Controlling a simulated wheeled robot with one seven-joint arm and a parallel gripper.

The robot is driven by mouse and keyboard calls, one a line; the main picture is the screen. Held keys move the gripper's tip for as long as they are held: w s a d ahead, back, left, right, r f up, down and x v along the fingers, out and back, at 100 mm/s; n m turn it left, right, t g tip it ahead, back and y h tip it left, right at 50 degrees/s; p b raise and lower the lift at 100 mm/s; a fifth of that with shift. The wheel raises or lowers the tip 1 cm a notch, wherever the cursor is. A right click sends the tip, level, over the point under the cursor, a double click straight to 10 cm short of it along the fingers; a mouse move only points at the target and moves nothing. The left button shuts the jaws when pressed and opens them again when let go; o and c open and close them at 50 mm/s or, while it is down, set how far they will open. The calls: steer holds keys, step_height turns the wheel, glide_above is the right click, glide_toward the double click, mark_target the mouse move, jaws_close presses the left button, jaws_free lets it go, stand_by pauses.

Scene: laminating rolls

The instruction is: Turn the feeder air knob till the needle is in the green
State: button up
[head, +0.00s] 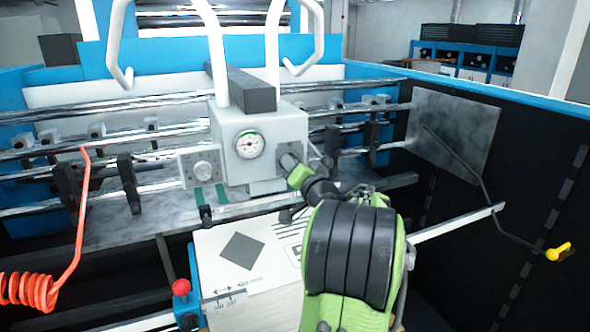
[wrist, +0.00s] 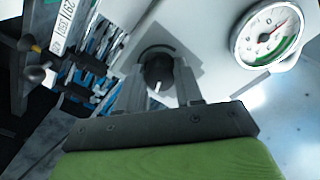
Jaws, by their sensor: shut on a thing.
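The feeder air knob (wrist: 158,66) is dark and round, with a white mark, on a grey panel in the wrist view. My gripper (wrist: 160,88) is shut on it, one finger on each side. The gauge (wrist: 273,36) is a white dial at the upper right of the wrist view, with a green band along its lower right edge. Its thin needle seems to point up and right, outside the green, though the picture is small. In the head view the gauge (head: 249,144) is on the grey feeder head box, and my gripper (head: 289,164) reaches its right side, hiding the knob.
White hoses (head: 216,50) rise above the feeder head. A coiled red hose (head: 30,290) hangs at left. A printed sheet stack (head: 250,255) lies below.

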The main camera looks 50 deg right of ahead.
steer(key=m+p, duration=0.1)
steer(key=m, duration=0.5)
steer(key=m+p, duration=0.2)
steer(key=m, duration=0.5)
steer(key=shift+r+m, duration=0.2)
steer(key=shift+m, duration=0.1)
stand_by(0.4)
steer(key=o, duration=1)
steer(key=shift+w+f, duration=0.1)
steer(key=shift+o, duration=0.2)
